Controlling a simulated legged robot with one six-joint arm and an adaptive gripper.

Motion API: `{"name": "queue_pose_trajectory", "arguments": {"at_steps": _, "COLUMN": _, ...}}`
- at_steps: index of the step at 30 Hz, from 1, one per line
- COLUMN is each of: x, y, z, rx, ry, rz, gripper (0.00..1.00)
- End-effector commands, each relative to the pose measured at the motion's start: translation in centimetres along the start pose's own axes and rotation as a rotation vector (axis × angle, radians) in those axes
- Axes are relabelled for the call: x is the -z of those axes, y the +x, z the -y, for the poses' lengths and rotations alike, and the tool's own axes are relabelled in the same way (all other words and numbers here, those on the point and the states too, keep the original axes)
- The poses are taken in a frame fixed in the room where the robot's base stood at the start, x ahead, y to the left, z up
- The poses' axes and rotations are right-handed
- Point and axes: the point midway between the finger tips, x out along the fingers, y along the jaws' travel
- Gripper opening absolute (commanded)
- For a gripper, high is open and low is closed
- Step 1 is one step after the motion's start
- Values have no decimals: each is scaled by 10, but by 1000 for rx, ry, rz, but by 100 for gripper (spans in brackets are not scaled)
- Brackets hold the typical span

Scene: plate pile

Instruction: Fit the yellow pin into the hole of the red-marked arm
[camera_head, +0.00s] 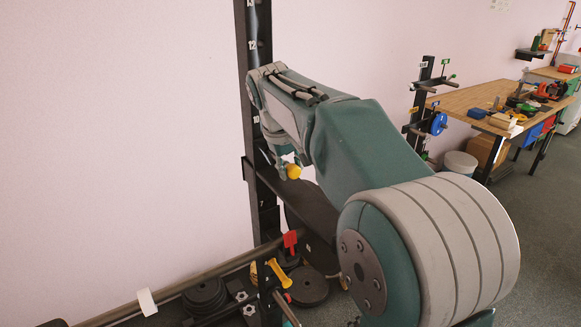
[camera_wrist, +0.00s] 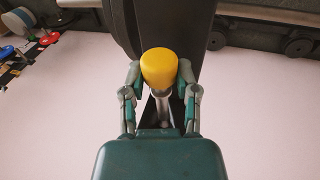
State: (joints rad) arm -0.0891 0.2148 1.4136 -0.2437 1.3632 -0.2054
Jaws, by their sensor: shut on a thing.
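The yellow pin's rounded head (camera_head: 294,171) shows at my gripper (camera_head: 287,167), beside the black rack upright. In the wrist view the yellow pin (camera_wrist: 159,68) sits between the two fingers of my gripper (camera_wrist: 160,75), which is shut on it; its metal shank shows below the head. A red mark (camera_head: 290,240) is on a dark bar of the rack, below my gripper and apart from the pin. The hole in the red-marked arm cannot be made out.
The black upright (camera_head: 247,90) stands close by my arm. A dark broad part (camera_head: 308,207) lies just below my gripper. A yellow handle-like piece (camera_head: 278,272) and weight plates (camera_head: 308,287) are lower down. A workbench (camera_head: 482,98) stands far right.

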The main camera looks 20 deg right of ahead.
Motion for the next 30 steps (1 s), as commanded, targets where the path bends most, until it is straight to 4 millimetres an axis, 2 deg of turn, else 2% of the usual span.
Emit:
{"name": "queue_pose_trajectory", "arguments": {"at_steps": 11, "x": 1, "y": -1, "z": 2, "rx": 0, "ry": 0, "rz": 0, "gripper": 0}}
{"name": "queue_pose_trajectory", "arguments": {"at_steps": 30, "x": 14, "y": 0, "z": 2, "rx": 0, "ry": 0, "rz": -1, "gripper": 0}}
